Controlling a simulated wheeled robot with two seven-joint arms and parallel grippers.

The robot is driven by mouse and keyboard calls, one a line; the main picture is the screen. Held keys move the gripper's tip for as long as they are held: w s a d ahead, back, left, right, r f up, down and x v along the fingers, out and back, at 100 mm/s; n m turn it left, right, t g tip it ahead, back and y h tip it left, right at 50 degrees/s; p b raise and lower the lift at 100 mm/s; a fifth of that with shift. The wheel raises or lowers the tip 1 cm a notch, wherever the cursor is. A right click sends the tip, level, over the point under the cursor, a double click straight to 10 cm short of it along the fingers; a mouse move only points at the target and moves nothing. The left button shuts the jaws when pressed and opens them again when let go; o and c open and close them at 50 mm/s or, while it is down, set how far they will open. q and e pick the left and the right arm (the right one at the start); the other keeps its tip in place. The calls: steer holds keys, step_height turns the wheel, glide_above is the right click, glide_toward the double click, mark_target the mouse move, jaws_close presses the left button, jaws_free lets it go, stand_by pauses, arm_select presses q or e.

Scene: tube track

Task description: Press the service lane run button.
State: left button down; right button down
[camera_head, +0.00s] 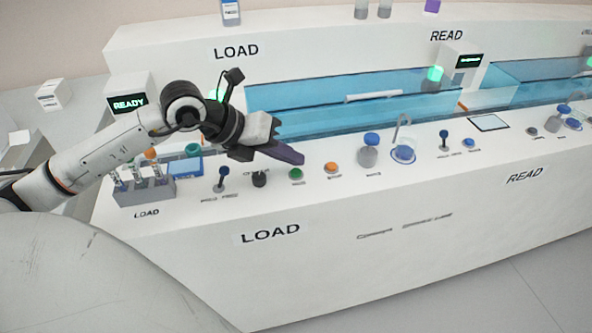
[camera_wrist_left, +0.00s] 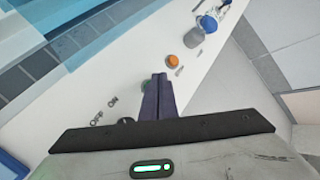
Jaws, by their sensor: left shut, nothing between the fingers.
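A green button (camera_head: 296,175) sits on the white console's front ledge in the LOAD section, with a small unreadable label. An orange button (camera_head: 332,168) is just right of it. My left gripper (camera_head: 298,158) is shut and empty, its dark fingers pointing right and ending near the green button, seemingly above it. In the left wrist view the closed fingertips (camera_wrist_left: 160,78) partly hide the green button (camera_wrist_left: 146,86); the orange button (camera_wrist_left: 173,61) shows beyond them. I cannot tell contact. Faint lettering on the front panel is hard to read. My right gripper is not in view.
A black knob (camera_head: 259,179) and a blue-topped lever (camera_head: 222,178) stand left of the green button. A tube rack (camera_head: 145,192) is further left. A blue-capped jar (camera_head: 369,152) is to the right. Blue clear panels (camera_head: 330,104) stand behind the ledge.

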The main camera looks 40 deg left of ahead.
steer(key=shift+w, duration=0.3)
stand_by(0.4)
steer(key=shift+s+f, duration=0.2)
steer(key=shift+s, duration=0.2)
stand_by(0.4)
arm_select(q)
steer(key=shift+f, duration=0.15)
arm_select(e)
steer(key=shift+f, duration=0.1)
arm_select(q)
steer(key=shift+f+b, duration=0.3)
steer(key=shift+b, duration=0.2)
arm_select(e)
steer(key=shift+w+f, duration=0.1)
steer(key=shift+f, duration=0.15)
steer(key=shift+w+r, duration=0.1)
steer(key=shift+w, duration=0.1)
arm_select(q)
steer(key=shift+f, duration=0.15)
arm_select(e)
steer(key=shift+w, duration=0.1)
